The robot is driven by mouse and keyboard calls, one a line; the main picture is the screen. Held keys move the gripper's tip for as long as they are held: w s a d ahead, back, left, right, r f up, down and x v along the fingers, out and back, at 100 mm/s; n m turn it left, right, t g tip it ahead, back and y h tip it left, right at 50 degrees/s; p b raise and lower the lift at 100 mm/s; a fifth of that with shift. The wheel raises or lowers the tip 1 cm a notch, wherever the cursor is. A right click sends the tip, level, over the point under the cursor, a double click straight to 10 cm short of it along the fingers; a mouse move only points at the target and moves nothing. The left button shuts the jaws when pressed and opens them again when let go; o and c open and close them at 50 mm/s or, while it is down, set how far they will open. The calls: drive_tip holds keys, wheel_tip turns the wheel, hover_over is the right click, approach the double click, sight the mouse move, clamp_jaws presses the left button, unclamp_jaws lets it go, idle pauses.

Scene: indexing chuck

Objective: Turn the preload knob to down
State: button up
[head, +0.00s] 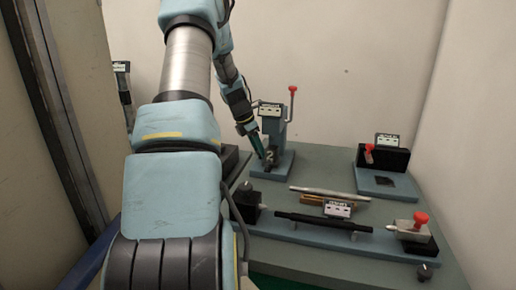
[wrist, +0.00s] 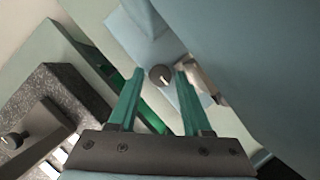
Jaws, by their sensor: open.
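My gripper (head: 257,142) reaches down at the front left of a blue upright fixture (head: 272,128) marked "2". In the wrist view its two green fingers (wrist: 159,88) are apart. A small dark round knob (wrist: 160,74) with a light mark shows between the fingertips, with a gap on each side. I cannot tell how far beyond the tips it is. Another dark knob (wrist: 13,140) shows at the left of the wrist view. The head view shows a dark knob (head: 424,272) at the table's front right. The labels are too small to read, so I cannot tell which is the preload knob.
A red-tipped lever (head: 292,102) rises from the blue fixture. A long blue base (head: 310,234) with a dark bar (head: 322,222) and a red-knobbed clamp (head: 415,224) lies in front. A black-backed station (head: 384,160) stands at the right.

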clamp_jaws()
idle(0.5)
drive_tip(key=m+p, duration=0.1)
drive_tip(key=m, duration=0.1)
drive_tip(key=m+g+h+p, duration=0.1)
drive_tip(key=m, duration=0.1)
drive_tip(key=shift+w+r+m+g, duration=0.1)
drive_tip(key=shift+w+m+g, duration=0.1)
drive_tip(key=shift+m+g, duration=0.15)
drive_tip(key=m+g, duration=0.1)
drive_tip(key=m, duration=0.1)
drive_tip(key=m+p, duration=0.1)
drive_tip(key=m, duration=0.1)
drive_tip(key=shift+w+m+g, duration=0.15)
drive_tip(key=shift+m+g, duration=0.2)
drive_tip(key=m, duration=0.2)
drive_tip(key=m+g+y+p, duration=0.1)
drive_tip(key=m, duration=0.1)
drive_tip(key=shift+w+g, duration=0.15)
drive_tip(key=shift+g, duration=0.15)
drive_tip(key=m, duration=0.2)
drive_tip(key=m+g+y, duration=0.1)
drive_tip(key=m, duration=0.2)
drive_tip(key=shift+w+d, duration=0.15)
drive_tip(key=shift+d, duration=0.05)
drive_tip(key=shift+m, duration=0.3)
